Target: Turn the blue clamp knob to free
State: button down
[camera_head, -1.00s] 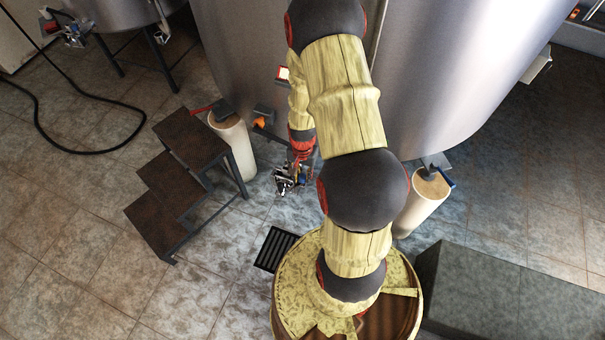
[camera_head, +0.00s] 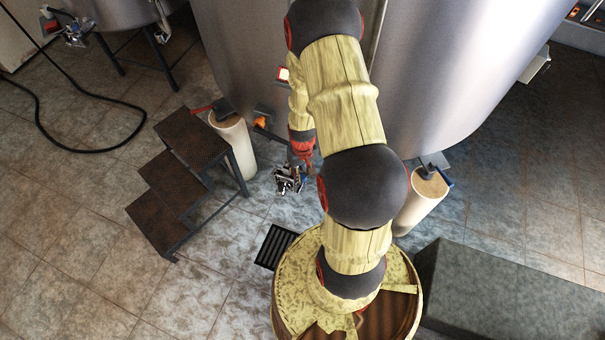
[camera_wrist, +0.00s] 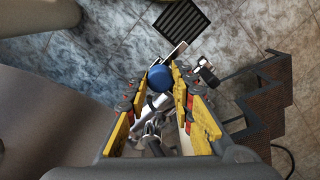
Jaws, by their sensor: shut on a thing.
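The blue clamp knob (camera_wrist: 159,78) is a round blue cap between my fingertips in the wrist view. My gripper (camera_wrist: 160,70) has a yellow finger on each side of the knob and is shut on it. Metal pipe fittings (camera_wrist: 152,128) lie below the knob between my fingers. In the head view my gripper reaches down beside the big steel tank at the small valve assembly (camera_head: 289,180); the knob is too small and partly hidden there to make out its turn.
Dark steps (camera_head: 172,180) stand left of the valve. A floor drain grate (camera_head: 275,246) lies in front of it. The steel tank (camera_head: 245,60) rises behind. A grey block (camera_head: 500,290) stands at the right.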

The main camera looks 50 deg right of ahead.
aim_at(302, 176)
dwell(0.3)
jog(key=c, duration=1.5)
grip_release()
jog(key=shift+r, duration=0.1)
notch_tip(302, 176, up, 12)
